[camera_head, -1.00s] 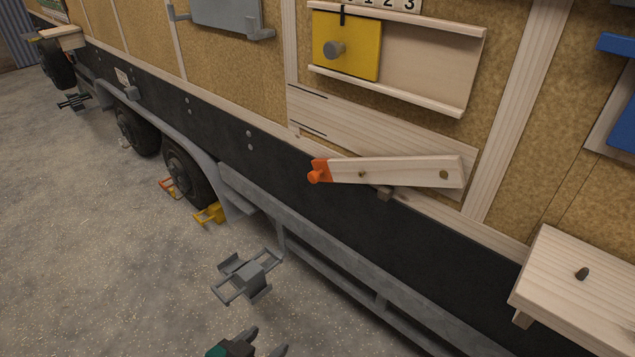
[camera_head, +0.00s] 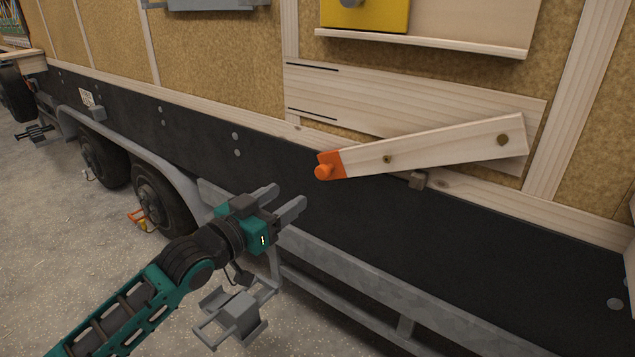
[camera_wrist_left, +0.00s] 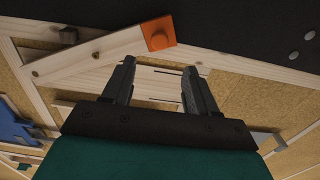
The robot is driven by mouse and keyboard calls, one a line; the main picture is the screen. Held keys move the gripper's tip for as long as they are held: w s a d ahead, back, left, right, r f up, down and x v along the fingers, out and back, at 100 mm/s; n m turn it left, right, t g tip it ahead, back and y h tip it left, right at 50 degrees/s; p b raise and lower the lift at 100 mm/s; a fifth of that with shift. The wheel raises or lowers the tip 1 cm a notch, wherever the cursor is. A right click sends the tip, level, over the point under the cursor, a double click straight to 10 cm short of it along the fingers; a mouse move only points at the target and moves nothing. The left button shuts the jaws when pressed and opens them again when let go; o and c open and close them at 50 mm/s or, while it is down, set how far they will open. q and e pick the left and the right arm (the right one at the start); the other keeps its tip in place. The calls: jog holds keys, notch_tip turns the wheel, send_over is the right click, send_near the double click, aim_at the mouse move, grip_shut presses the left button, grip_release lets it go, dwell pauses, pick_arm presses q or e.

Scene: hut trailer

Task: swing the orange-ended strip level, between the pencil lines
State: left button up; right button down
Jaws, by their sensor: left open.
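The wooden strip (camera_head: 440,146) is pivoted by a bolt at its right end on the trailer wall. Its orange end (camera_head: 328,165) with a knob hangs lower left, so the strip is tilted. Two dark pencil lines (camera_head: 312,66) mark the left of a pale board (camera_head: 420,98), both above the orange end. My left gripper (camera_head: 287,196) is open and empty, left of and below the orange end, apart from it. In the left wrist view the orange end (camera_wrist_left: 158,33) shows beyond the open fingers (camera_wrist_left: 160,85), and the strip runs off left. My right gripper is out of view.
A small block (camera_head: 416,180) sits below the strip. A yellow panel (camera_head: 378,16) in a railed frame is above the board. Dark wall around the orange end is clear.

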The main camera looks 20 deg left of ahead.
aim_at(320, 175)
pick_arm(q)
jog(key=b+x, duration=0.2)
jog(key=x, duration=0.9)
jog(key=shift+b, duration=0.3)
jog(key=shift+c, duration=0.5)
jog(key=shift+f, duration=0.1)
grip_shut()
